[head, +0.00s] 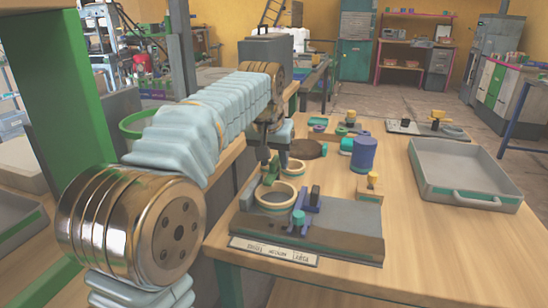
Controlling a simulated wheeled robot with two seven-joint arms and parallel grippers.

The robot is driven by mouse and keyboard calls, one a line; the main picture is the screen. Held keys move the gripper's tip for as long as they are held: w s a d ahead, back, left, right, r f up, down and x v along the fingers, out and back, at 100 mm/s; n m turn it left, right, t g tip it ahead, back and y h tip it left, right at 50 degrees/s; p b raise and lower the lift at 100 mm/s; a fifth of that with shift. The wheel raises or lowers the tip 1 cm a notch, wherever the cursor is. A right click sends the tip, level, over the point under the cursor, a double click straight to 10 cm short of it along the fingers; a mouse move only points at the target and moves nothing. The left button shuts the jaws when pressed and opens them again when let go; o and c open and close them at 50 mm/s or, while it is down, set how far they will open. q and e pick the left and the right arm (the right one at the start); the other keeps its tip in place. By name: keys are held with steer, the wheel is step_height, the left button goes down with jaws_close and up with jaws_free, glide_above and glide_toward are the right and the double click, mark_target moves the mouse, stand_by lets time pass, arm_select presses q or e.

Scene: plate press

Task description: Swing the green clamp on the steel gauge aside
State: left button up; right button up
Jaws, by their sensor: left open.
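The grey steel gauge (345,218) is a flat fixture near the front edge of the wooden table, with a label plate along its front. A cream-rimmed ring (277,200) sits at its left part. The green clamp (270,172) stands at the ring's back left edge. My left gripper (268,155) points down just above and behind the green clamp. It is open, and its fingers are small and partly hidden by my arm. I cannot tell whether it touches the clamp. My right gripper is not in view.
A blue-purple clamp with a teal knob (300,217) stands right of the ring. A blue cylinder (363,155) and a small block with a yellow knob (370,187) stand behind the gauge. A grey tray (465,165) lies at the right. The table's front right is clear.

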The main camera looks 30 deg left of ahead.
arm_select(q)
jaws_close()
stand_by(0.6)
steer(key=n+y, duration=0.1)
steer(key=n, duration=0.2)
steer(key=shift+d+f+b, duration=0.1)
steer(key=shift+b, duration=0.3)
steer(key=n+g+y, duration=0.1)
steer(key=n, duration=0.1)
steer(key=n+g, duration=0.1)
steer(key=n, duration=0.2)
steer(key=shift+w+d+n+y+p, duration=0.1)
steer(key=shift+n+y+p, duration=0.2)
steer(key=shift+y+p, duration=0.1)
steer(key=n, duration=0.2)
steer(key=n+g, duration=0.1)
steer(key=n, duration=0.1)
steer(key=shift+w+n+g+y, duration=0.1)
steer(key=shift+n+g+y, duration=0.2)
steer(key=shift+w+d+f+n+g, duration=0.1)
steer(key=shift+n+g, duration=0.7)
steer(key=shift+n, duration=1.5)
